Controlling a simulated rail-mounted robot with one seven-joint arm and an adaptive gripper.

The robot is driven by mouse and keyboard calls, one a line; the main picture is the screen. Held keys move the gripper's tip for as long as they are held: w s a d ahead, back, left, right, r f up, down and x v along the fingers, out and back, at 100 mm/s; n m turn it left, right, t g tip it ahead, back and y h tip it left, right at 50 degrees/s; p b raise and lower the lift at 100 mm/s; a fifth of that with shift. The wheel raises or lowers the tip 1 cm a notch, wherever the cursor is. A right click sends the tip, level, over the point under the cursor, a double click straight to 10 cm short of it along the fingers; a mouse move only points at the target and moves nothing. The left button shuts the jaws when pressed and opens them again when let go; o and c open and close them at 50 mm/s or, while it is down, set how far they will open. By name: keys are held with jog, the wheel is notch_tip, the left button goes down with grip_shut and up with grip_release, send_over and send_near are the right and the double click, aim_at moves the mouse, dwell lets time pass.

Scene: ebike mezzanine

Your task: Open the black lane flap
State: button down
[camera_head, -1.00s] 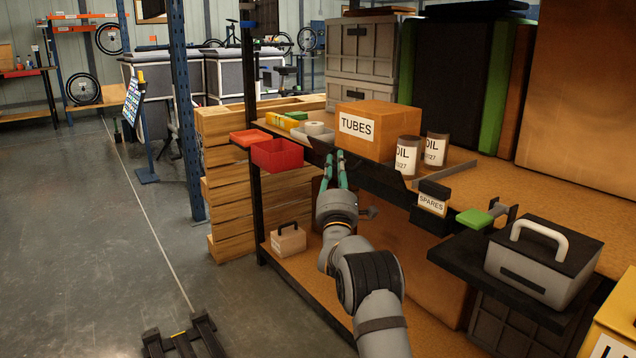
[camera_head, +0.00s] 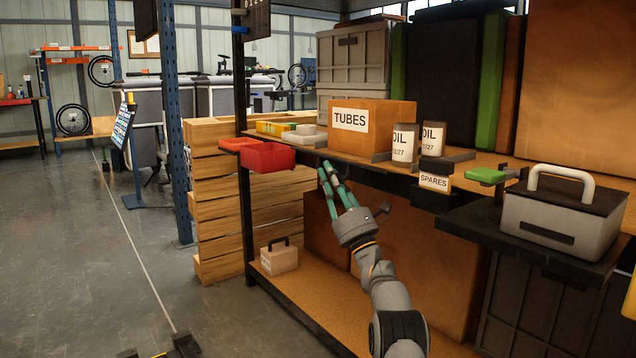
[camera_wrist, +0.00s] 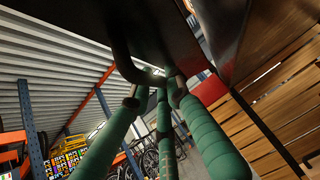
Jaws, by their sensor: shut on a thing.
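The black lane flap (camera_head: 372,178) appears as a dark panel along the front edge of the shelf, below the TUBES box. In the wrist view, a broad dark panel (camera_wrist: 75,14) fills the top, with a curved black handle (camera_wrist: 122,55) reaching down from it. My gripper (camera_head: 329,172) has green fingers pointing up to the shelf's front edge. In the wrist view, my gripper's fingertips (camera_wrist: 158,80) are closed around the handle. The fingers hide part of the handle, and the flap's exact angle is hard to tell.
A red bin (camera_head: 267,157) sits left of my gripper. The TUBES box (camera_head: 372,130) and oil cans (camera_head: 405,143) stand above on the shelf. A SPARES bin (camera_head: 434,182) and a grey toolbox (camera_head: 565,215) are right. A small box (camera_head: 279,257) rests on the lower shelf.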

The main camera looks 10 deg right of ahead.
jog(key=shift+d+f+n+g+y+b, duration=0.1)
jog(key=shift+n+g+y+b, duration=0.3)
jog(key=shift+n+y, duration=0.45)
jog(key=shift+h, duration=0.25)
jog(key=c, duration=1.6)
grip_release()
jog(key=v, duration=1.2)
jog(key=shift+w+f, duration=0.1)
jog(key=x, duration=1.2)
